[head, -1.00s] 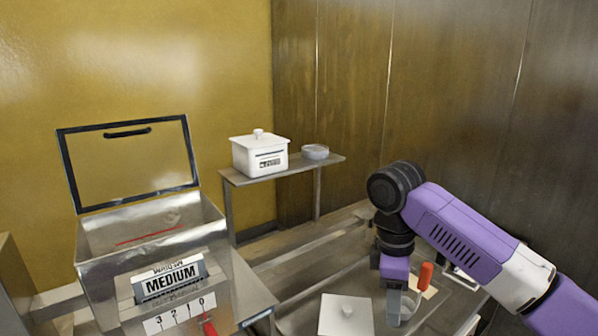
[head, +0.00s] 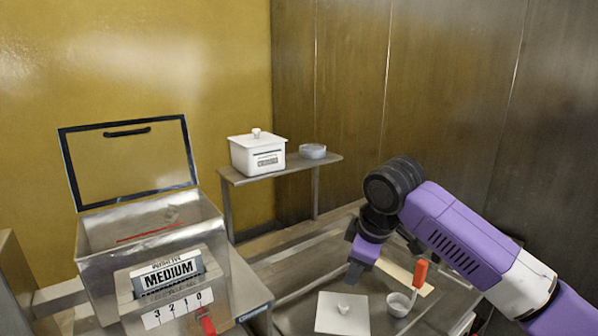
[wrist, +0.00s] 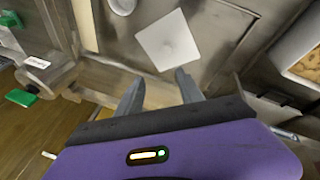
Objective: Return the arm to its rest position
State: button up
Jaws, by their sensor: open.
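My gripper (head: 354,272) is at the end of my purple and black arm, above the metal table, left of the small cup. In the wrist view its two grey fingers (wrist: 160,88) stand apart with nothing between them. A small white cup (head: 398,304) stands right of the lid. An orange-handled tool (head: 420,273) stands upright beside the cup.
A steel machine with an open framed lid (head: 130,160), a MEDIUM sign (head: 170,272) and a red lever (head: 207,325) stands at the left.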

jog(key=s+a+r+m+t+y, duration=0.1)
jog(key=a+r+m+t+y, duration=0.15)
jog(key=a+t+y, duration=0.35)
jog(key=s+a+r+m+t+y, duration=0.2)
jog(key=a+m+t, duration=0.15)
jog(key=a, duration=0.45)
jog(key=s+d+f+m+t+h, duration=0.4)
jog(key=s+d, duration=0.3)
jog(key=s, duration=0.4)
jog(key=s+d+f+m+t+h, duration=0.2)
jog(key=s+d+f+m+h, duration=0.2)
jog(key=s+d+m, duration=0.5)
jog(key=s+d+f+n+g, duration=0.1)
jog(key=s+d+f+n, duration=0.1)
jog(key=s, duration=0.7)
jog(key=s+d+f+n+g, duration=0.1)
jog(key=s+f+n+g, duration=0.1)
jog(key=s, duration=0.8)
jog(key=s+d+f+n+g+h, duration=0.1)
jog(key=s+d+f+n+g, duration=0.1)
jog(key=s, duration=0.8)
jog(key=shift+d+f, duration=0.35)
jog(key=shift+f, duration=0.5)
